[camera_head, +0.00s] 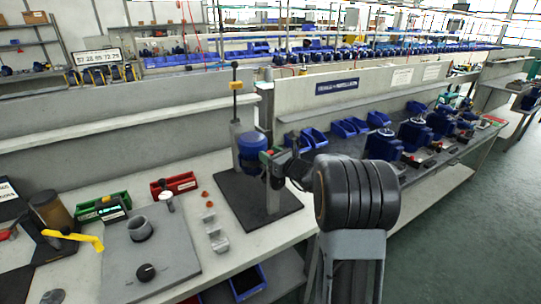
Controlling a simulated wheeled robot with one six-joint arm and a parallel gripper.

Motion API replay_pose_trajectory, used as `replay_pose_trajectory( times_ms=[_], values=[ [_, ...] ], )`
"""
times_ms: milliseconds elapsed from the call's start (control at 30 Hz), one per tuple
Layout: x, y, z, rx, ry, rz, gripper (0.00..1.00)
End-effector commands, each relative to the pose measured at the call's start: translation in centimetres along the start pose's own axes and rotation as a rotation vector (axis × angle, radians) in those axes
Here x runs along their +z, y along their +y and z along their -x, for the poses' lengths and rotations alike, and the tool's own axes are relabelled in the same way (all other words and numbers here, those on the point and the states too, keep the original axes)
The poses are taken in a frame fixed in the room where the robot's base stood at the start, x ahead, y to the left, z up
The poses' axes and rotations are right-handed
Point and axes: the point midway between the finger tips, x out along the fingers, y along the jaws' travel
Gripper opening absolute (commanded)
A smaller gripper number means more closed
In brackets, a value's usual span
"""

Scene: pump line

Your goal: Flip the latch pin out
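I cannot make out the latch pin for certain. A stand on a dark base plate (262,213) holds an upright grey column, a blue rounded body (250,148) and a tall rod with a black knob and a yellow block (236,86). My arm comes in from the right, and its end with my gripper (273,166) is beside the blue body. The fingers are too small and partly hidden, so their opening and any contact are unclear. A yellow handle (75,238) sticks out at the left of the bench.
A grey plate with a round collar (139,228) and black knob (146,272) lies left. Green (103,206) and red (174,184) bins stand behind it. Small grey parts (215,232) lie between plate and stand. Blue pump units (383,145) line the right bench. Floor is clear at right.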

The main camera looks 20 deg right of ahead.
Motion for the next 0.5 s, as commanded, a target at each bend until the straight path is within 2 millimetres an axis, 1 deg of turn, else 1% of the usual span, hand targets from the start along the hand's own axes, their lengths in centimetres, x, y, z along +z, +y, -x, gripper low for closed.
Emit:
replay_pose_trajectory(
  times_ms=[33,67,433,500],
  values=[
    [0.01,0.0,0.01,0.0,0.0,0.0,0.4],
    [0.01,0.0,0.01,0.0,0.0,0.0,0.37],
    [0.01,0.01,0.02,0.0,0.0,0.0,0.01],
    [0.02,0.01,0.02,0.0,0.0,0.0,0.0]
  ],
)
